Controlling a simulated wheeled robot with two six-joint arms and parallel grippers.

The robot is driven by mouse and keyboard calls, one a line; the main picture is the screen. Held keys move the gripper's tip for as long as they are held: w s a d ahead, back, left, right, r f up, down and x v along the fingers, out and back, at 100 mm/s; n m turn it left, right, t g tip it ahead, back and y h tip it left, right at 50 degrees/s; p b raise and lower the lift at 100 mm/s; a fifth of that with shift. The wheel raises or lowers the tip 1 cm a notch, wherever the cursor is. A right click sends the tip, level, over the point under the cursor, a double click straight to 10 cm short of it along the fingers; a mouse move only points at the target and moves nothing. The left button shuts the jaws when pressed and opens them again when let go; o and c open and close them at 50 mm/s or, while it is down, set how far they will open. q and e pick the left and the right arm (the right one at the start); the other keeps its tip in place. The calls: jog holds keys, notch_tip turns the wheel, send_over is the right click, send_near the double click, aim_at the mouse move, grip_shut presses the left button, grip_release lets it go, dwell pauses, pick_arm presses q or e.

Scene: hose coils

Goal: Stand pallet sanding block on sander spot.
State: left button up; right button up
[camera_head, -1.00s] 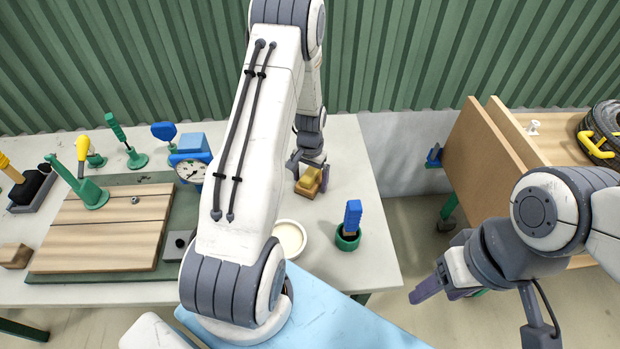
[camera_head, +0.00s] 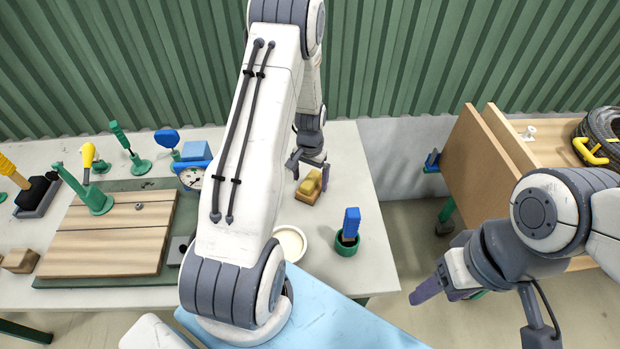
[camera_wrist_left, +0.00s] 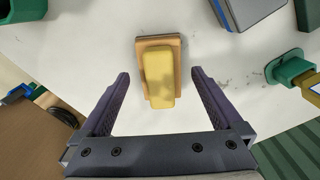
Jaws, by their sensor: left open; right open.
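The sanding block (camera_head: 307,193), yellow on top with a tan base, lies on the right part of the white table. In the left wrist view the sanding block (camera_wrist_left: 160,75) lies flat on the bare top, with a dark edge on its far side. My left gripper (camera_head: 308,164) is open above and behind it. In the left wrist view the fingers of my left gripper (camera_wrist_left: 160,73) stand on either side of the block, apart from it. My right gripper (camera_head: 436,291) is open and empty, right of the table. I cannot make out a marked sander spot.
A white round dish (camera_head: 290,242) and a green cup with a blue-handled brush (camera_head: 350,224) stand in front of the block. A gauge (camera_head: 192,178), green-based tools and a wooden board (camera_head: 105,240) are to the left. Brown panels (camera_head: 480,148) stand at right, beyond a floor gap.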

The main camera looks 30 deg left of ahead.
pick_arm(q)
jog(key=shift+r+p, duration=1.75)
jog(key=shift+r, duration=0.65)
notch_tip(320, 180, up, 10)
jog(key=b, duration=0.2)
jog(key=shift+r, duration=0.25)
jog(key=s+d+r+m, duration=0.2)
jog(key=s+d+r, duration=0.15)
jog(key=d, duration=0.55)
jog(key=s+d+r+m, duration=0.2)
jog(key=s+d+r, duration=0.15)
jog(key=d, duration=0.55)
jog(key=s+d+r+m, duration=0.1)
jog(key=s+d, duration=0.3)
jog(key=s, duration=0.4)
jog(key=s+d+r+m+h, duration=0.1)
jog(key=s+d+r+m, duration=0.1)
jog(key=s+d, duration=0.3)
jog(key=s+m, duration=0.1)
jog(key=s, duration=0.3)
jog(key=shift+d+r, duration=0.15)
jog(key=shift+r, duration=0.15)
